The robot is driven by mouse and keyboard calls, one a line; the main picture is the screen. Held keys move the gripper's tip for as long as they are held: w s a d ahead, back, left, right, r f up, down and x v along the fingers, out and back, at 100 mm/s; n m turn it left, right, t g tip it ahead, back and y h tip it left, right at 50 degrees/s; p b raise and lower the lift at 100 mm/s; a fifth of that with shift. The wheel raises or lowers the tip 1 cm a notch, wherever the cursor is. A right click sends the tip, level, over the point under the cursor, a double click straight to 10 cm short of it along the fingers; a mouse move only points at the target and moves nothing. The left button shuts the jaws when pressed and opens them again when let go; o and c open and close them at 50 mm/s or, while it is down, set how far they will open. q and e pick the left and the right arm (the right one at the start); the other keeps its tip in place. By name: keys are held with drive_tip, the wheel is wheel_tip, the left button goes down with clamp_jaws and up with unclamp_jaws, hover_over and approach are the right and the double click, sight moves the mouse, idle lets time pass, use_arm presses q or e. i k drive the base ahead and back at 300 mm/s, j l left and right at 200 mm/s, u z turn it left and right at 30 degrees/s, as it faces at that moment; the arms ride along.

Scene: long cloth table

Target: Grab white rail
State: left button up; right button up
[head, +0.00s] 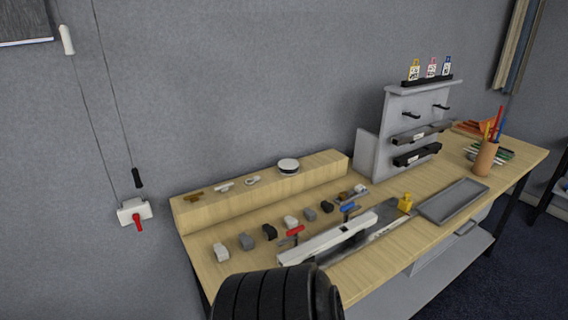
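A long white rail (318,240) lies along the front of the wooden workbench, running slantwise from lower left to upper right. A flat grey metal strip (388,222) lies beside it and reaches past its right end. A red-handled part (294,231) and a blue-handled part (348,208) sit close behind the rail; I cannot tell whether they touch it. A black ribbed part, likely of my arm, covers the bench's edge just below the rail's left end. No fingertips of either gripper show.
Several small grey and black blocks (269,231) stand in a row behind the rail. A yellow object (405,203) and a grey tray (452,201) lie to its right. A grey rack (400,125) and a pencil cup (485,158) stand farther right. A raised wooden shelf (225,209) runs along the back.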

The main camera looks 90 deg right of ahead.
sight(296, 256)
drive_tip(key=i+z, duration=0.15)
drive_tip(key=z, duration=0.3)
drive_tip(key=i+z, duration=0.15)
drive_tip(key=z, duration=0.25)
drive_tip(key=i+j+z, duration=0.15)
drive_tip(key=z, duration=0.3)
drive_tip(key=i+j+z, duration=0.1)
drive_tip(key=z, duration=0.35)
drive_tip(key=i+j+z, duration=0.1)
drive_tip(key=z, duration=0.3)
drive_tip(key=j, duration=0.1)
